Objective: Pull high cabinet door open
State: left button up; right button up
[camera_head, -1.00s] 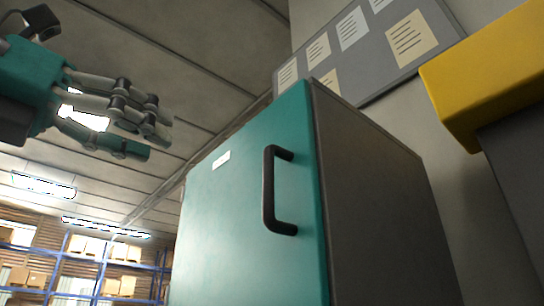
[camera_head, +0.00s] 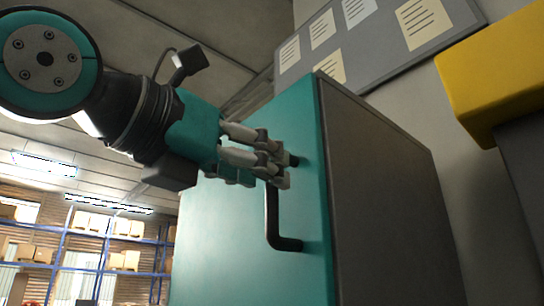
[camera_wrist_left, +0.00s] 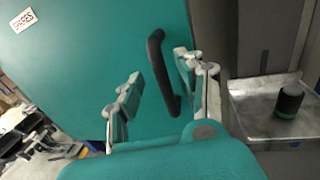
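The high cabinet has a teal door (camera_head: 230,240) with a black bar handle (camera_head: 271,218), and the door looks shut. My left gripper (camera_head: 276,170) is at the upper part of the handle in the head view and hides it there. In the left wrist view the handle (camera_wrist_left: 156,62) shows between the two spread fingers of my left gripper (camera_wrist_left: 158,80). The fingers are open and gaps show beside the handle, so they do not look closed on it. My right gripper is not in view.
A grey board with paper sheets (camera_head: 370,40) hangs on the wall behind the cabinet. A yellow block-like part (camera_head: 500,75) juts in at upper right. In the left wrist view a dark cylinder (camera_wrist_left: 289,101) stands on a metal surface (camera_wrist_left: 255,110) at right. Shelves with boxes (camera_head: 85,250) are far left.

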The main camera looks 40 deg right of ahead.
aim_at(272, 228)
pick_arm(q)
jog(key=shift+p+x, duration=0.5)
jog(key=shift+x, duration=1.1)
jog(key=shift+a, duration=0.1)
jog(key=shift+c, duration=0.2)
grip_shut()
